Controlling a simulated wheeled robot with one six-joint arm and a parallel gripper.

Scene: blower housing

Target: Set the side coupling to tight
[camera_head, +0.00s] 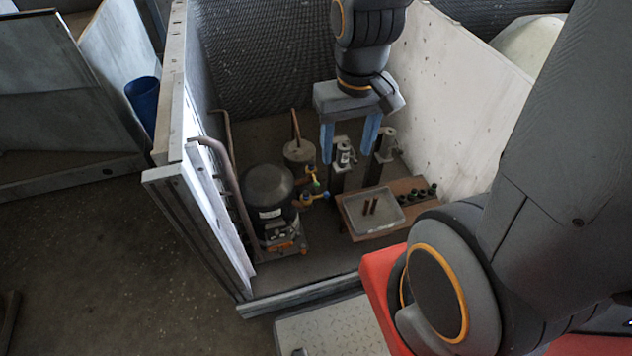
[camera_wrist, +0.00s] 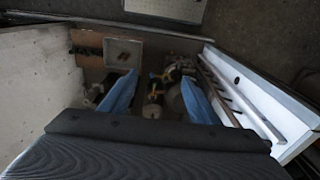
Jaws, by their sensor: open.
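My gripper (camera_head: 348,156) has two blue fingers, spread apart with nothing between them. It points down inside the housing, above a dark upright post with a grey metal fitting (camera_head: 343,156). A second similar post (camera_head: 385,147) stands to its right. In the wrist view, my gripper (camera_wrist: 158,78) is over dark and yellowish fittings (camera_wrist: 155,88); the fingers hide some parts.
A clear tray (camera_head: 351,218) with two brown pegs stands on a brown board (camera_head: 412,186) with several dark knobs. Housing walls (camera_head: 448,95) rise left, right and behind. A pipe (camera_head: 225,165) runs along the left wall. Floor shows in front of the compressor.

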